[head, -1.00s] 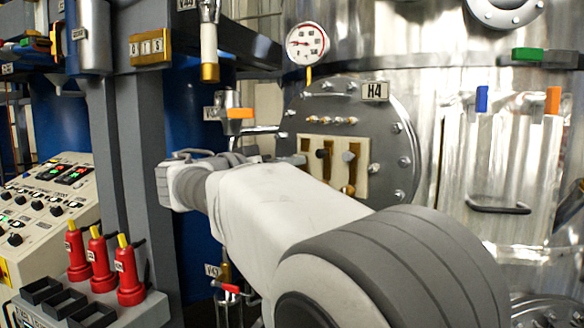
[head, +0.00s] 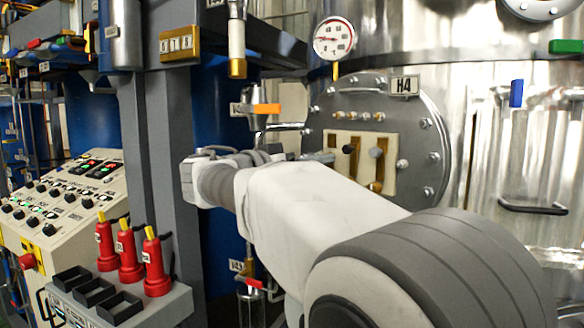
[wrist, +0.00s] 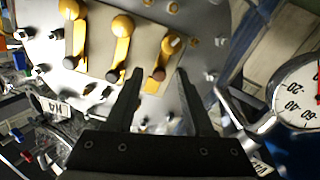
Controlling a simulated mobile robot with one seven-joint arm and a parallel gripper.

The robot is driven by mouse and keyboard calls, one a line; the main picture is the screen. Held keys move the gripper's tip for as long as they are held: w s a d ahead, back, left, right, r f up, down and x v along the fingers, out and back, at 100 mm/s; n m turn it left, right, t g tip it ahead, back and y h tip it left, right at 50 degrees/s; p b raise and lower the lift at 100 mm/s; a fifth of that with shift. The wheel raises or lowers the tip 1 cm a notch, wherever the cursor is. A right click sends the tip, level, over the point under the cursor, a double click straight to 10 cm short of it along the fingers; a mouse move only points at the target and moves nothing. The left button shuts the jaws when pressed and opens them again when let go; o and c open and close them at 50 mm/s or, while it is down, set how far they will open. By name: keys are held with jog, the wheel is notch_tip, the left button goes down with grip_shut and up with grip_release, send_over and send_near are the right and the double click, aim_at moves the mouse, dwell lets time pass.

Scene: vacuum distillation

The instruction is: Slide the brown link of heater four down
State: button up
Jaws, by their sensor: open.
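The heater four panel (head: 361,176) is a cream plate with several sliding links, on a round grey flange under the H4 label (head: 404,85). In the wrist view, which is turned roughly upside down, three links stand side by side with gold balls at their upper ends. The brown link (wrist: 158,74) is the rightmost there. My gripper (wrist: 160,77) is open, with its fingertips on either side of the brown link's knob in the picture. I cannot tell whether they touch it. In the head view my arm covers the panel's left part, and the brown link is not clearly visible.
A control console (head: 62,200) and red tools (head: 155,262) stand at the left.

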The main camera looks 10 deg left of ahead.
jog(key=b+v, duration=0.1)
jog(key=v, duration=1.5)
jog(key=shift+s+a+b, duration=0.25)
jog(key=shift+s+b, duration=0.05)
jog(key=d+f+n+g+y, duration=0.1)
jog(key=d+f+g, duration=0.1)
jog(key=d+f, duration=0.35)
jog(key=s+d+f+n+g+y, duration=0.1)
jog(key=d+f+n+g+y, duration=0.1)
jog(key=d, duration=0.7)
jog(key=d+f+n+g+y, duration=0.1)
jog(key=d+f+g, duration=0.15)
jog(key=d, duration=0.45)
jog(key=s+d+f+g+y, duration=0.1)
jog(key=s+d+f+y, duration=0.2)
jog(key=s+f, duration=0.6)
jog(key=s+d+f+n+y, duration=0.1)
jog(key=s+d+f+y, duration=0.3)
jog(key=s+f, duration=0.4)
jog(key=shift+s+f+g+y, duration=0.3)
jog(key=shift+s+f+g, duration=0.05)
jog(key=shift+s+f, duration=0.1)
jog(key=shift+o, duration=0.5)
jog(key=shift+d+r, duration=0.1)
jog(key=shift+d, duration=0.05)
